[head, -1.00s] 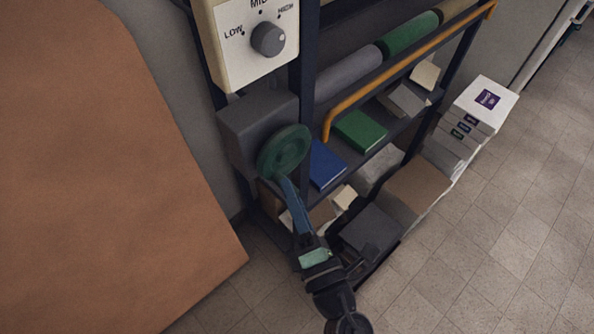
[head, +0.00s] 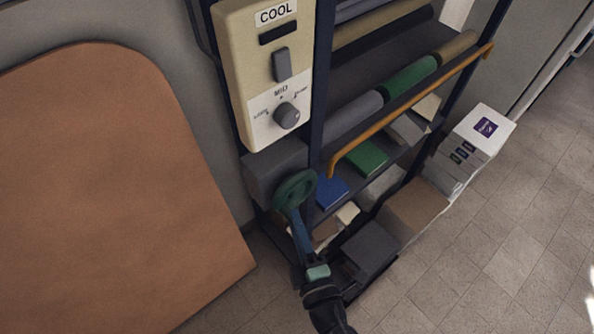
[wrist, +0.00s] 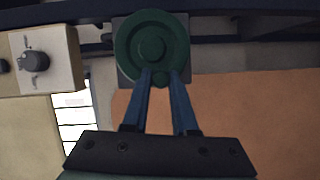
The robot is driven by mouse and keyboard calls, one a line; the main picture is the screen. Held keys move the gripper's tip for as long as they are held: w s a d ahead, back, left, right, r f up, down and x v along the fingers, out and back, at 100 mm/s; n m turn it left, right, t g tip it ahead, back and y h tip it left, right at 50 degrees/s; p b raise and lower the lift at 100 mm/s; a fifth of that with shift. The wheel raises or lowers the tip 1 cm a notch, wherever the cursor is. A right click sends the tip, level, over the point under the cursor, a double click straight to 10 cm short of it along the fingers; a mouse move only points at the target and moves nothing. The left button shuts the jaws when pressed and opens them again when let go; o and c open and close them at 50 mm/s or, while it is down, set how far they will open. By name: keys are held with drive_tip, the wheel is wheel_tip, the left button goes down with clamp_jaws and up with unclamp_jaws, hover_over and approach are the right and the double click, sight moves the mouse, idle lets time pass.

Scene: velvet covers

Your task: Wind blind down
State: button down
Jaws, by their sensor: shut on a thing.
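A dark green round wheel (head: 296,188) with a raised hub sits on the front of a dark grey box (head: 272,168), at the left end of the shelf rack. It also shows face-on at the top of the wrist view (wrist: 151,46). My gripper (head: 293,210) reaches up from below with blue fingers. In the wrist view the fingertips (wrist: 161,74) come together on a small green knob (wrist: 160,79) at the wheel's lower rim. A bright panel with pale horizontal bands (wrist: 75,118) shows at left there; I cannot tell whether it is the blind.
A cream control panel (head: 240,70) marked COOL, with a switch and dial, hangs just above the box. The shelf rack holds rolls and books behind an orange rail (head: 415,105). A large brown panel (head: 110,190) stands left. Tiled floor (head: 500,250) is open at right.

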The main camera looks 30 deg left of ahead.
drive_tip(key=shift+r, duration=0.1)
drive_tip(key=c, duration=0.7)
unclamp_jaws()
drive_tip(key=b+v, duration=0.4)
drive_tip(key=v, duration=0.9)
drive_tip(key=shift+a, duration=0.1)
